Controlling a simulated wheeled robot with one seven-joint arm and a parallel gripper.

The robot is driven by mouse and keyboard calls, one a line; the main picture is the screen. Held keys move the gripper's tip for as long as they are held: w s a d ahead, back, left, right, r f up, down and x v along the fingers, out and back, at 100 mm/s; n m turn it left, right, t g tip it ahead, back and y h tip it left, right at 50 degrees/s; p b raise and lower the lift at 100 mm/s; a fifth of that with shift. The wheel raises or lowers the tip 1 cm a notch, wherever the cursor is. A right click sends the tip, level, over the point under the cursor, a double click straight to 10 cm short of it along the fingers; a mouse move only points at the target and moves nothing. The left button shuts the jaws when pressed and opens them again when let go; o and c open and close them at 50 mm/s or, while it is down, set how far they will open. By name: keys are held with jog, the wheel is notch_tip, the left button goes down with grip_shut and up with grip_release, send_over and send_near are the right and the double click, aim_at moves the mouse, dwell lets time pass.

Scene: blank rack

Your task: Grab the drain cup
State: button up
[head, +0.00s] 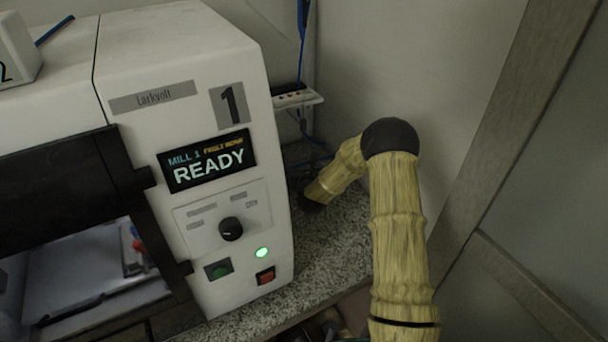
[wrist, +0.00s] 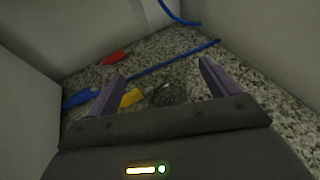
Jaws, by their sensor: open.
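In the wrist view, my gripper (wrist: 162,69) is open, its two purple-grey fingers spread over a speckled counter. A dark, round, cup-like thing (wrist: 170,95) sits on the counter between the fingers, close to the gripper body. It looks like the drain cup, but it is dim and blends with the counter, so I cannot be sure. Nothing shows held between the fingers. In the head view the gripper is hidden behind the mill's right side; only my yellow-sleeved arm reaches there.
A yellow piece (wrist: 131,97), a blue piece (wrist: 81,97), a red piece (wrist: 116,57) and a blue rod (wrist: 178,62) lie around. Walls close in on both sides. The white mill (head: 190,60) reads READY. A power strip (head: 297,97) is behind it.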

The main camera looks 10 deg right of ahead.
aim_at(304, 161)
jog(key=c, duration=1.2)
jog(key=shift+o, duration=0.2)
jog(key=shift+w, duration=0.1)
jog(key=shift+r, duration=0.3)
jog(key=f+b+v, duration=0.2)
jog(key=b+v, duration=0.1)
jog(key=v, duration=1.5)
jog(key=shift+s, duration=0.45)
jog(key=shift+f, duration=0.15)
